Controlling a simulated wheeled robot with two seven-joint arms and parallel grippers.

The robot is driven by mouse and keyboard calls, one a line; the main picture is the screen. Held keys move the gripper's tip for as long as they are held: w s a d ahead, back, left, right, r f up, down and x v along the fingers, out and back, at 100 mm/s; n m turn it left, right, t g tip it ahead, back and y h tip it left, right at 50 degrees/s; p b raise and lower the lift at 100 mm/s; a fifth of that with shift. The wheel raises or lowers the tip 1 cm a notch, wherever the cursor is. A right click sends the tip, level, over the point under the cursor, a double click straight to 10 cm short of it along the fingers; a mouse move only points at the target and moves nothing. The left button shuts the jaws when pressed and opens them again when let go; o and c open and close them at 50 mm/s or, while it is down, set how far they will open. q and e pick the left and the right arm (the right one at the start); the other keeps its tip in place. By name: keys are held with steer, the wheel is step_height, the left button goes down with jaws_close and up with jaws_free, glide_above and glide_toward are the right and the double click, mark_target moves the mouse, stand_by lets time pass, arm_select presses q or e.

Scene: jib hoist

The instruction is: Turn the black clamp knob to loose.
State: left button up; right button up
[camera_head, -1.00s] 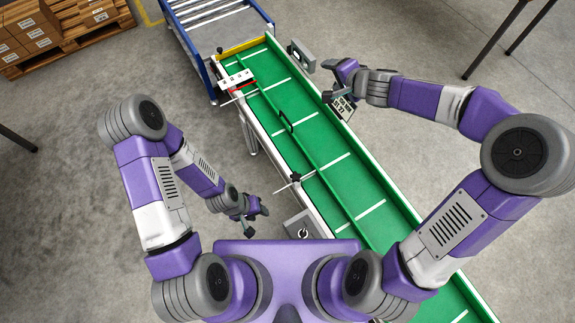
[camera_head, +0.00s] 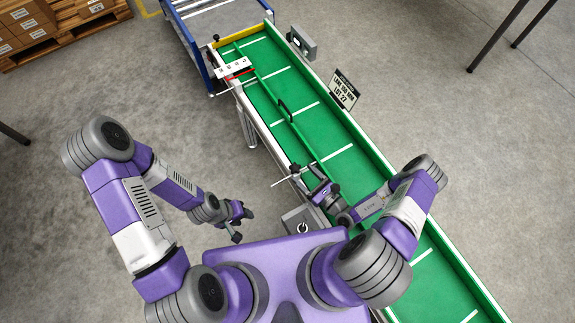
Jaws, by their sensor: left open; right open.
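The black clamp knob (camera_head: 295,168) sits on the near left side rail of the green conveyor, on a thin pale rod that crosses the rail. My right gripper (camera_head: 317,184) is open and empty, just to the right of the knob and above the belt. A gap seems to show between it and the knob, but contact is hard to judge. My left gripper (camera_head: 243,222) is open and empty, left of the conveyor and below the knob in the picture. The knob's turn position is too small to read.
A grey box with a round switch (camera_head: 302,228) is close below the knob.

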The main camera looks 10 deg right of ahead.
mark_target(295, 169)
steer(key=x, duration=0.3)
steer(key=b+x, duration=0.1)
steer(key=x, duration=0.3)
steer(key=shift+w+a+f, duration=0.1)
steer(key=shift+f, duration=0.15)
steer(key=c, duration=1)
steer(key=shift+o, duration=0.2)
